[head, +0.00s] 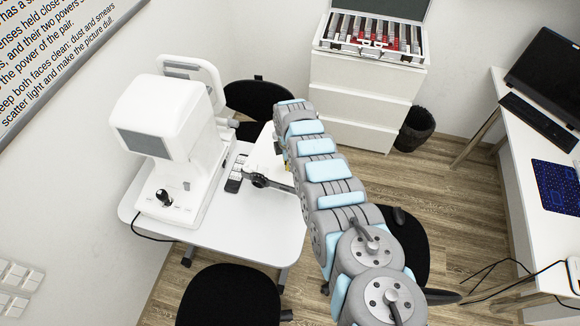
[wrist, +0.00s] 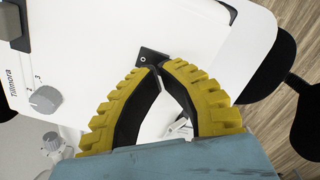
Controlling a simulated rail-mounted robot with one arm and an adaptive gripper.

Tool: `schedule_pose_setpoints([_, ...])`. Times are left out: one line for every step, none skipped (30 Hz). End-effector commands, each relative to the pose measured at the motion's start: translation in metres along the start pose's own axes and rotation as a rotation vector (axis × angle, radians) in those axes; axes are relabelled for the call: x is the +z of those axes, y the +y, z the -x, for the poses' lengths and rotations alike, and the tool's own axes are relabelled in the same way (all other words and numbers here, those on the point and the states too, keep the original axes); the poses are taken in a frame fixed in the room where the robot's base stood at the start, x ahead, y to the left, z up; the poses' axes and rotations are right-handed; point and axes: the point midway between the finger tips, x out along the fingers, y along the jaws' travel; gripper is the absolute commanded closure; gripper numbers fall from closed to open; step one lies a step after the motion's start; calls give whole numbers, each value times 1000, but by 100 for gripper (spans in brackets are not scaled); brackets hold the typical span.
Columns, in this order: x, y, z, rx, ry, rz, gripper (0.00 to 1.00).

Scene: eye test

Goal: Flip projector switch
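In the wrist view a white device body (wrist: 90,60) marked "Tillmora" carries a grey knob (wrist: 46,99) with numbers beside it. A small dark plate (wrist: 153,56) lies on a white surface just beyond my fingertips. My gripper (wrist: 157,68) has yellow ribbed fingers with black inner sides, and their tips meet close to this plate. I cannot tell whether they touch it or whether it is the switch. In the head view a white thing (head: 264,157) shows partly behind my arm, and my fingertips cannot be made out.
A large white instrument (head: 160,115) with a dark knob stands on the white table (head: 225,240). A dark remote-like object (head: 235,180) lies beside it. Black chairs (head: 230,298) stand around. Drawers (head: 362,103) with an open lens case (head: 375,38) are behind, and a desk is at right.

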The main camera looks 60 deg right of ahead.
Motion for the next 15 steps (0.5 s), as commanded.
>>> schedule_pose_setpoints([0, 0, -1, 0, 0, 0, 100])
schedule_pose_setpoints([0, 0, -2, 0, 0, 0, 100])
schedule_pose_setpoints([0, 0, -2, 0, 0, 0, 100])
schedule_pose_setpoints([0, 0, -2, 0, 0, 0, 100])
schedule_pose_setpoints([0, 0, -3, 0, 0, 0, 100])
schedule_pose_setpoints([0, 0, -3, 0, 0, 0, 100])
schedule_pose_setpoints([0, 0, -4, 0, 0, 0, 100])
schedule_pose_setpoints([0, 0, -4, 0, 0, 0, 100])
schedule_pose_setpoints([0, 0, -4, 0, 0, 0, 100])
schedule_pose_setpoints([0, 0, -5, 0, 0, 0, 100])
schedule_pose_setpoints([0, 0, -5, 0, 0, 0, 100])
schedule_pose_setpoints([0, 0, -6, 0, 0, 0, 100])
schedule_pose_setpoints([0, 0, -6, 0, 0, 0, 100])
schedule_pose_setpoints([0, 0, -6, 0, 0, 0, 100])
schedule_pose_setpoints([0, 0, -7, 0, 0, 0, 100])
